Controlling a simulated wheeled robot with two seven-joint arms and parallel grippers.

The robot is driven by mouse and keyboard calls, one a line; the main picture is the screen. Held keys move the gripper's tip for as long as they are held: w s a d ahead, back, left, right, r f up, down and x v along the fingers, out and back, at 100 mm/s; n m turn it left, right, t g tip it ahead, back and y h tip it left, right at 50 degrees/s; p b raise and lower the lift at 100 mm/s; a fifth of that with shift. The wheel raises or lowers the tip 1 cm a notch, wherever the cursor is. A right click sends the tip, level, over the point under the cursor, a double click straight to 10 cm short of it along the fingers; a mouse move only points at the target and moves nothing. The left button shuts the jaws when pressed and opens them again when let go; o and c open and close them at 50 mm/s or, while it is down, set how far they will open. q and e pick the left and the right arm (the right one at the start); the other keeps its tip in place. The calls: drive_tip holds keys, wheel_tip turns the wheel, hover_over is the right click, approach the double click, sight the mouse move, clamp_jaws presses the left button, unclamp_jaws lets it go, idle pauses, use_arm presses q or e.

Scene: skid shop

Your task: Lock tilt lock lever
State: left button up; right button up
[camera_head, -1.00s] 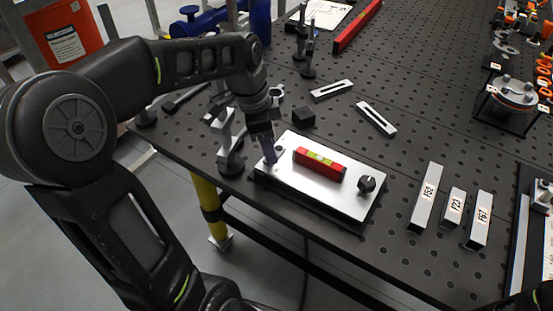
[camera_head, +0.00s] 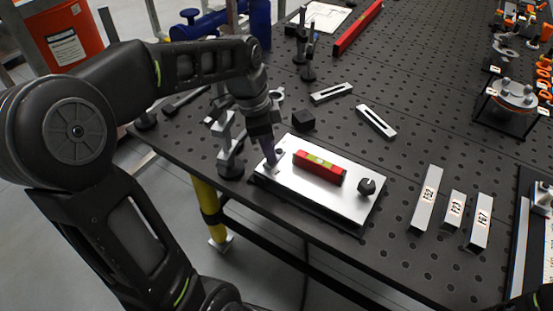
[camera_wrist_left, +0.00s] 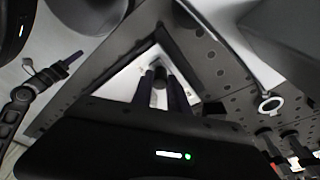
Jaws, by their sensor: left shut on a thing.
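A silver plate (camera_head: 318,200) on a dark base lies near the table's front edge. A red level (camera_head: 320,167) rests on it, and a black knob (camera_head: 366,186) stands near its right end. My left gripper (camera_head: 271,158) reaches down at the plate's left end, its fingers shut on a small dark part there. In the left wrist view the two dark fingers (camera_wrist_left: 160,90) flank a round dark piece (camera_wrist_left: 159,82) above the bright plate. I take this to be the tilt lock lever; its shape and angle are mostly hidden by the fingers.
Three labelled grey blocks (camera_head: 453,211) stand to the right. A clamp stand (camera_head: 229,160) stands close left of my gripper. The perforated table (camera_head: 400,80) has free room behind the blocks.

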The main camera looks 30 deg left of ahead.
use_arm(q)
drive_tip(key=shift+a, duration=0.5)
drive_tip(key=shift+w+a, duration=0.2)
drive_tip(key=shift+a, duration=0.1)
drive_tip(key=shift+a+r, duration=0.1)
idle(0.4)
